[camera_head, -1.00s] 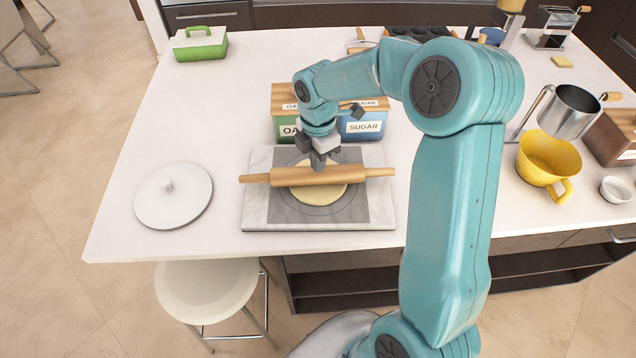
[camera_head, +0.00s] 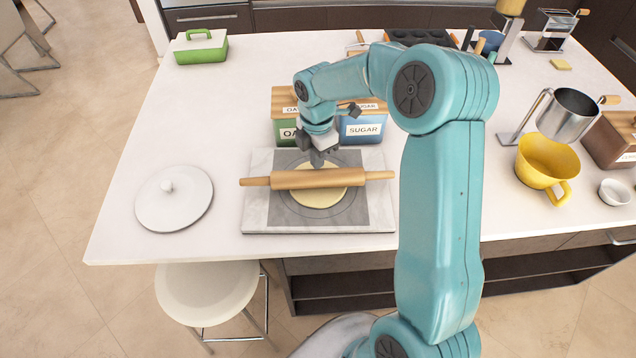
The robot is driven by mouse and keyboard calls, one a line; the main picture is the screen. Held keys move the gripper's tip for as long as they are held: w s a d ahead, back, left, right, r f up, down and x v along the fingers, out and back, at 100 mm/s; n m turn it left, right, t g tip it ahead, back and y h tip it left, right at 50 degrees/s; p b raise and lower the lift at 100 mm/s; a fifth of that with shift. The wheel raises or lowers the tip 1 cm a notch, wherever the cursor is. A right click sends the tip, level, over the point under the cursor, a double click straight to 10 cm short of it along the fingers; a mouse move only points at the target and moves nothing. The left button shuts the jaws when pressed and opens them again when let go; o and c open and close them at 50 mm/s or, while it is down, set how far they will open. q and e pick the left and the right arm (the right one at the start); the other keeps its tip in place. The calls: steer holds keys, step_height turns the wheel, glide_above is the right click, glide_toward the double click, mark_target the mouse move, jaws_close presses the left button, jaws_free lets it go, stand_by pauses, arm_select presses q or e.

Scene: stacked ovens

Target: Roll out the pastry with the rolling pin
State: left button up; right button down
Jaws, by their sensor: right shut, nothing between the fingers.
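The rolling pin (camera_head: 345,178) is wooden and lies level, left to right, across the pastry. The pastry (camera_head: 318,199) is a pale flat disc on the grey-and-white board (camera_head: 262,212), partly covered by the pin. My right gripper (camera_head: 317,161) is shut and empty. It points down just behind the middle of the pin; whether it touches the pin or the pastry I cannot tell. My left gripper is not in view.
Oat and sugar boxes (camera_head: 366,130) stand close behind the board. A white round lid (camera_head: 174,198) lies to the left. A yellow jug (camera_head: 545,163) and a steel mixer bowl (camera_head: 569,115) are at the right. The countertop left of the board is mostly clear.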

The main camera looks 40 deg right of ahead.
steer(key=shift+w+d, duration=0.1)
steer(key=shift+r, duration=0.1)
steer(key=shift+r+p, duration=0.8)
steer(key=shift+r, duration=0.1)
steer(key=shift+s+a+f+b, duration=0.1)
steer(key=shift+s+a+b, duration=0.3)
steer(key=shift+s+a, duration=0.35)
steer(key=shift+s, duration=0.1)
steer(key=shift+w, duration=0.1)
